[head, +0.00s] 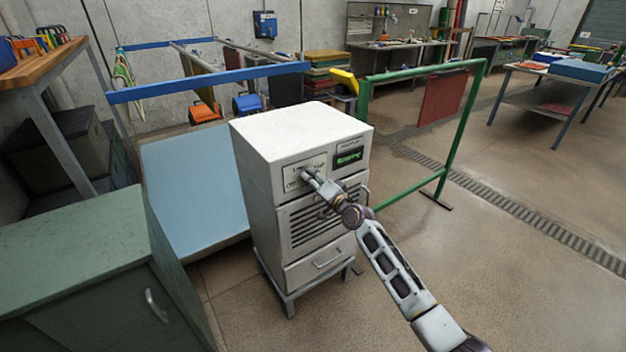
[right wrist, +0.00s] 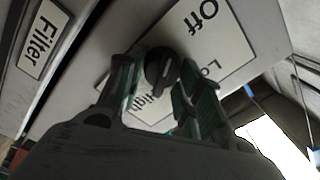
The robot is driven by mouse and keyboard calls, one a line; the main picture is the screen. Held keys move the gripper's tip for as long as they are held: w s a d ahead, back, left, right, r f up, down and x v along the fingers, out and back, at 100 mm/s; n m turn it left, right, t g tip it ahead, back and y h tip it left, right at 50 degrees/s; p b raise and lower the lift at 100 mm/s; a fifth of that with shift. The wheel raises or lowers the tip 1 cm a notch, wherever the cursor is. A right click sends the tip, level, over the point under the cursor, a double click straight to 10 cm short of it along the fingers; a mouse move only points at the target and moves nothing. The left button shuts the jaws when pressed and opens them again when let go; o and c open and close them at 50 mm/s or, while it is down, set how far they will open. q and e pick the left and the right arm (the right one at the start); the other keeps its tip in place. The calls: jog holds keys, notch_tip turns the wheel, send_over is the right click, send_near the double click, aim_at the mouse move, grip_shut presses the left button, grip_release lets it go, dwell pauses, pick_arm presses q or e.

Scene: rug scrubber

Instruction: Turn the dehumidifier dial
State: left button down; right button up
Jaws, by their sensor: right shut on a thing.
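The dehumidifier (head: 284,130) is a light grey cabinet on a low stand in the middle of the head view, with a front grille, a drawer and a small green display. Its dial is a dark round knob (right wrist: 162,68) on a white plate (right wrist: 208,28), with "Off", "High" and a partly hidden "Lo" label. In the head view my right gripper (head: 307,174) reaches the plate and hides the dial. In the right wrist view my right gripper's fingers (right wrist: 160,92) stand on both sides of the knob, shut on it. My left gripper is not in view.
A green cabinet (head: 70,245) stands at the front left, and a light blue panel (head: 190,185) leans beside the dehumidifier. A green rail frame (head: 455,130) stands to its right. A "Filter" label (right wrist: 42,38) shows in the wrist view.

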dwell(0.3)
jog(key=o, duration=0.9)
jog(key=shift+o, duration=0.2)
jog(key=v, duration=1.2)
dwell(0.6)
